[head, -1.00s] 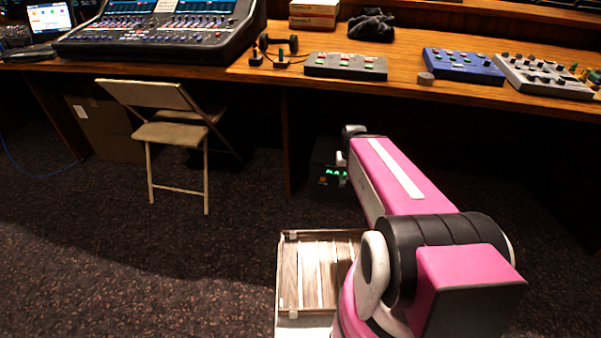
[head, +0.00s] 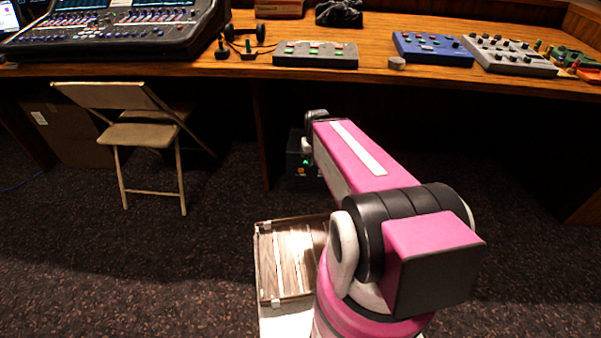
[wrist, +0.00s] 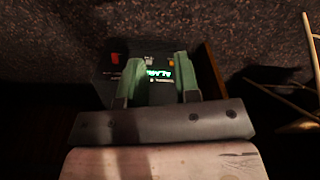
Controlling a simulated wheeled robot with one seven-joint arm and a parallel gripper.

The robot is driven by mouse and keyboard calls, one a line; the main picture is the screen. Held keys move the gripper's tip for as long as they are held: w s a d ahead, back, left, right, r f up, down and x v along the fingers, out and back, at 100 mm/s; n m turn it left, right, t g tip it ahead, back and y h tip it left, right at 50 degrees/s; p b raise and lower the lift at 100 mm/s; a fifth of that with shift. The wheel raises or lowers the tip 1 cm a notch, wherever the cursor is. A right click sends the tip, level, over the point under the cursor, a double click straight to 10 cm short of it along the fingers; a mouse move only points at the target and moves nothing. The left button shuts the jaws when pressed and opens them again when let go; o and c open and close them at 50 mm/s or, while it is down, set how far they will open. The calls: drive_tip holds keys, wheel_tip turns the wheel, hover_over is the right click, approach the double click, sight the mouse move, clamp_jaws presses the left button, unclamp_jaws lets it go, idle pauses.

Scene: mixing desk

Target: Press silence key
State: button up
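A dark box (wrist: 104,88) stands low under the desk, with a lit green display (wrist: 158,72) and small red, white and orange parts on its face. In the head view the dark box (head: 297,168) is partly hidden behind my arm. I cannot read which part is the silence key. My gripper (wrist: 155,68) is open and empty in the wrist view, its two greenish fingers apart, one on each side of the display. The fingers overlap the box's face in the picture; I cannot tell whether they touch it. In the head view my gripper's fingertips are hidden.
The wooden desk (head: 380,80) carries a mixing console (head: 120,30), a grey keyed box (head: 315,55), a blue box (head: 432,47) and a grey mixer (head: 508,54). A folding chair (head: 135,133) stands left of the dark box. Carpet between chair and arm is clear.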

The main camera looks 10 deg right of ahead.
clamp_jaws()
idle(1.5)
